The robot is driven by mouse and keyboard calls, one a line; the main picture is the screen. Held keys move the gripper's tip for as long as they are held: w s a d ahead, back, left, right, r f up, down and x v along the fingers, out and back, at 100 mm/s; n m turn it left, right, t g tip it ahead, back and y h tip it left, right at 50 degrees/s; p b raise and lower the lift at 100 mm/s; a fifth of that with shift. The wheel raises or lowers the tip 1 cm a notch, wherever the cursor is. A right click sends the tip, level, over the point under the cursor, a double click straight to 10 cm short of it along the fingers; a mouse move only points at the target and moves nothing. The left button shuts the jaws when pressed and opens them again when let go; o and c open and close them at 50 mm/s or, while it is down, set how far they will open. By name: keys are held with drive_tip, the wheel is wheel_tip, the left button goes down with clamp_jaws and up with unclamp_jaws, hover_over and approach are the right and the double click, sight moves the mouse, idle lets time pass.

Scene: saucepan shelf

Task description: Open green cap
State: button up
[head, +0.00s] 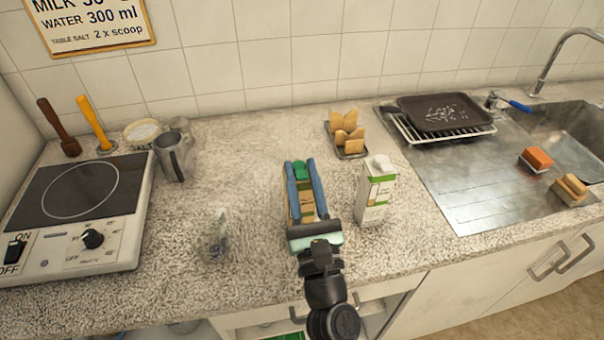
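A green cap (301,171) shows between the tips of my gripper's two blue fingers (300,165), near the middle of the head view. Below the cap, a brown and yellowish carton (307,207) shows in part between the fingers; my gripper hides most of it. The fingers are apart, one on each side of the cap. I cannot tell whether they touch or grip it. A white and green carton (376,190) with a white cap (379,163) stands upright just right of my gripper.
A clear glass (219,235) stands left of my gripper. A hot plate (80,205) and a grey mug (173,155) are farther left. Bread slices on a holder (346,135) stand behind. The sink (565,130) and a dark tray (445,112) are at right.

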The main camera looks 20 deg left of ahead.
clamp_jaws()
drive_tip(key=shift+r+p, duration=0.15)
drive_tip(key=shift+p, duration=0.2)
